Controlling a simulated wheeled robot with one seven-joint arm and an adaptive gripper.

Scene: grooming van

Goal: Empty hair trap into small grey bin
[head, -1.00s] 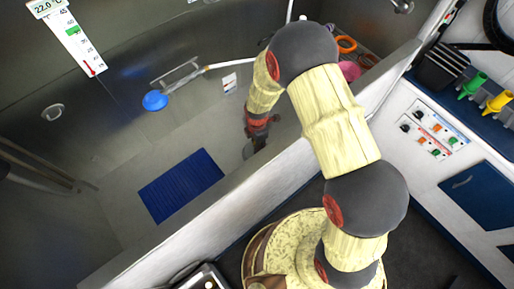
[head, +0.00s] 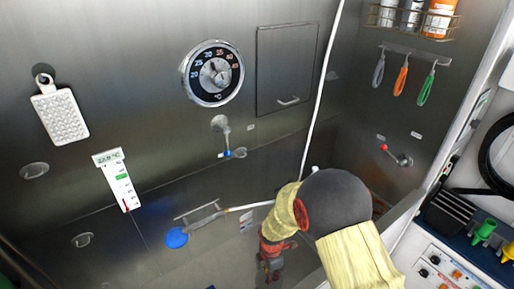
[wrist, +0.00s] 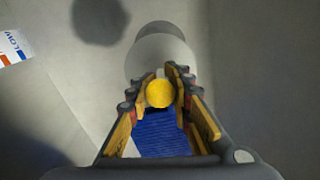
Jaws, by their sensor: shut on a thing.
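In the wrist view, my gripper (wrist: 160,90) is shut on a yellow round knob (wrist: 159,94). A pale grey rounded body (wrist: 160,50), which looks like the hair trap, shows just beyond the fingertips. How the knob joins it is partly hidden by the fingers. In the head view, my gripper (head: 270,268) is low in the tub near the bottom edge, and what it holds cannot be made out there. The small grey bin is not in view.
A blue ribbed mat (wrist: 160,135) shows between my fingers. A dark round patch (wrist: 100,18) lies on the tub floor. A wall dial (head: 212,73) and a caddy (head: 412,18) are above. The tub wall is at right.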

